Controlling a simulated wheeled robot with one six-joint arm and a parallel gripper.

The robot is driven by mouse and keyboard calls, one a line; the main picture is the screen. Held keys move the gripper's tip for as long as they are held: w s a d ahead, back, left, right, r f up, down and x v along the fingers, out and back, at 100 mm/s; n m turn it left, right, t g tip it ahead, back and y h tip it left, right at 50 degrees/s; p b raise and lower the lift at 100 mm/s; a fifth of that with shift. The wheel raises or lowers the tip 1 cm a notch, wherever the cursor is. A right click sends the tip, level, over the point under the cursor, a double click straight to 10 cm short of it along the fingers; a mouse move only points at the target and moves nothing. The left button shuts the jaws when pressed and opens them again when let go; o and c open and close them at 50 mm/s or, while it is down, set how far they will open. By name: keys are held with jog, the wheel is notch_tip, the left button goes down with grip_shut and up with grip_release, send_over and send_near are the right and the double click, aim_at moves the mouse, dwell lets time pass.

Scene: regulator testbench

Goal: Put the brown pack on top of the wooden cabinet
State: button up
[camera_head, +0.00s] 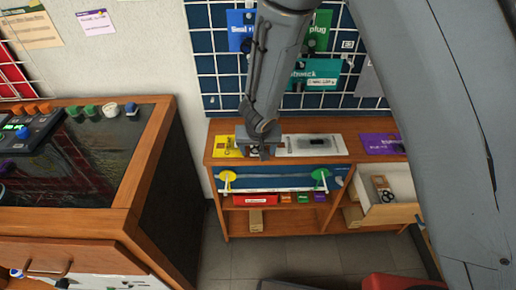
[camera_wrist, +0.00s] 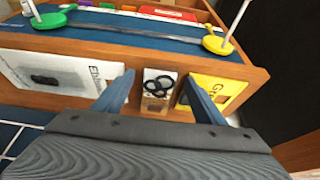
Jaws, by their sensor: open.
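The wooden cabinet (camera_head: 300,160) stands against the tiled wall; its top edge also shows in the wrist view (camera_wrist: 252,72). The brown pack (camera_wrist: 156,103), with black rings on its pale upper face, stands on the cabinet top between a white panel and a yellow card. In the head view my gripper mostly hides it. My gripper (camera_head: 263,154) points down over the top's left part. In the wrist view its fingers (camera_wrist: 159,77) are open, one on each side of the pack, with visible gaps.
A white panel (camera_head: 315,144), yellow card (camera_head: 228,147) and purple card (camera_head: 381,144) lie on the top. The blue front carries yellow (camera_head: 227,177) and green (camera_head: 320,175) knobs. An open drawer (camera_head: 392,212) juts out right. A console (camera_head: 155,150) stands left.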

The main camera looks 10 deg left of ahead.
jog(key=shift+s+r+p, duration=0.1)
jog(key=shift+r+p, duration=0.1)
jog(key=shift+p, duration=0.2)
jog(key=p+v, duration=0.2)
jog(key=v, duration=1)
jog(key=d+r+m+h, duration=0.1)
jog(key=d+r, duration=0.2)
jog(key=d, duration=0.6)
jog(key=d+r+m+h, duration=0.1)
jog(key=d+r, duration=0.2)
jog(key=d, duration=0.6)
jog(key=s+d+r+g, duration=0.3)
jog(key=s+d, duration=0.8)
jog(key=d, duration=0.2)
jog(key=shift+s+r+m+y, duration=0.2)
jog(key=shift+r+m+y, duration=0.1)
jog(key=shift+m+y, duration=0.1)
jog(key=shift+d, duration=0.1)
